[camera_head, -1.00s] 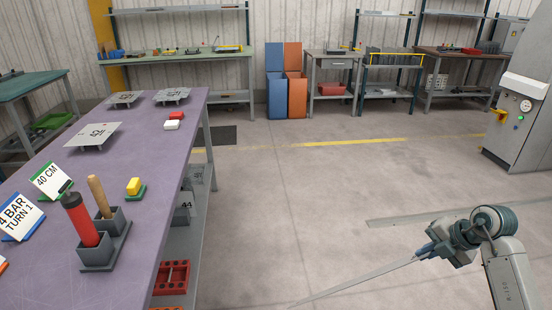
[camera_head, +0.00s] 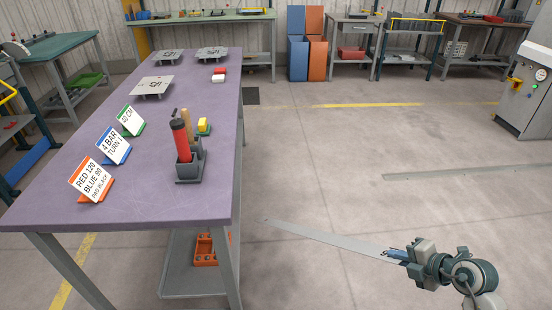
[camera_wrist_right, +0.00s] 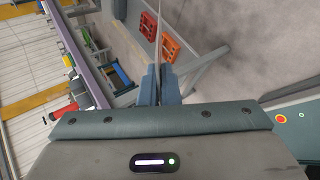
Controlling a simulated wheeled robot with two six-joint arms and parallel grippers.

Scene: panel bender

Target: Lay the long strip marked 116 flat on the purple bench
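The long grey strip (camera_head: 325,238) is held out over the floor to the left of my right gripper (camera_head: 398,254), which is shut on its right end. Its free tip points toward the near right corner of the purple bench (camera_head: 150,208) and appears apart from it. No number is readable on the strip. In the right wrist view, the strip (camera_wrist_right: 158,32) shows nearly edge-on between the closed fingers (camera_wrist_right: 160,86). My left gripper is out of view.
Several small grey plate stands (camera_head: 153,86), sign cards (camera_head: 90,180), a holder with a red tool (camera_head: 181,140), and red and yellow blocks stand on the bench. Its front middle is bare. A grey band (camera_head: 460,173) crosses the floor at right. A lower shelf holds an orange rack (camera_head: 205,250).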

